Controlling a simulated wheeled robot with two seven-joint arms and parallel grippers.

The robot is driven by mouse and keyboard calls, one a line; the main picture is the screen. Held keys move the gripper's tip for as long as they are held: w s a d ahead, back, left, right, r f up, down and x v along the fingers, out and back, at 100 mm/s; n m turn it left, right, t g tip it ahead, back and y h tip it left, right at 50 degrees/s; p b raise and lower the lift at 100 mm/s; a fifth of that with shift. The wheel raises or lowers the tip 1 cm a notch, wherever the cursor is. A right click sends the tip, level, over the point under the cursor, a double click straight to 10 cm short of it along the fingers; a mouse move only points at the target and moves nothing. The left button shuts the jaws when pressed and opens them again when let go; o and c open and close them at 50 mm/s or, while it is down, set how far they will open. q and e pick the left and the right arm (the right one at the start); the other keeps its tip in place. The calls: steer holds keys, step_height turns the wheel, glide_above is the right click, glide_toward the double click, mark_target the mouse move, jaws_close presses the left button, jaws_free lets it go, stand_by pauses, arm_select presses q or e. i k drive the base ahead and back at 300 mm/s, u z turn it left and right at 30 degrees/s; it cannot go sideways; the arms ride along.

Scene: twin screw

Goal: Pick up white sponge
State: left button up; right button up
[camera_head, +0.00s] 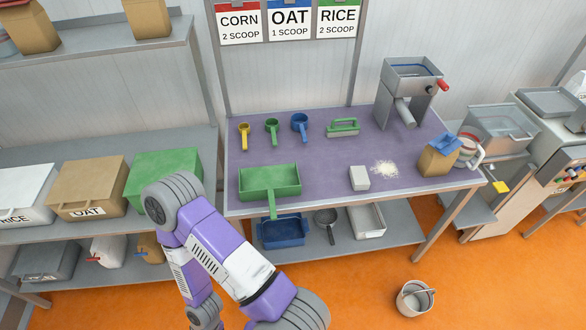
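The white sponge (359,178) is a small pale block on the purple table top (325,160), near its front edge and right of the middle. It lies in plain view with nothing touching it. A purple, white and grey arm of mine rises from the bottom of the view, left of the sponge and well apart from it. Neither of my grippers shows in the head view.
A spill of pale grains (384,169) lies right of the sponge. A green scoop tray (270,183) sits to its left, a green-handled brush (343,127) behind. A paper bag (438,158) and a grey machine (408,85) stand right. A bucket (415,298) stands on the floor.

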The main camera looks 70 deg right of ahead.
mark_target(360, 178)
steer(key=u, duration=0.85)
steer(key=k, duration=1.55)
steer(key=z, duration=1.8)
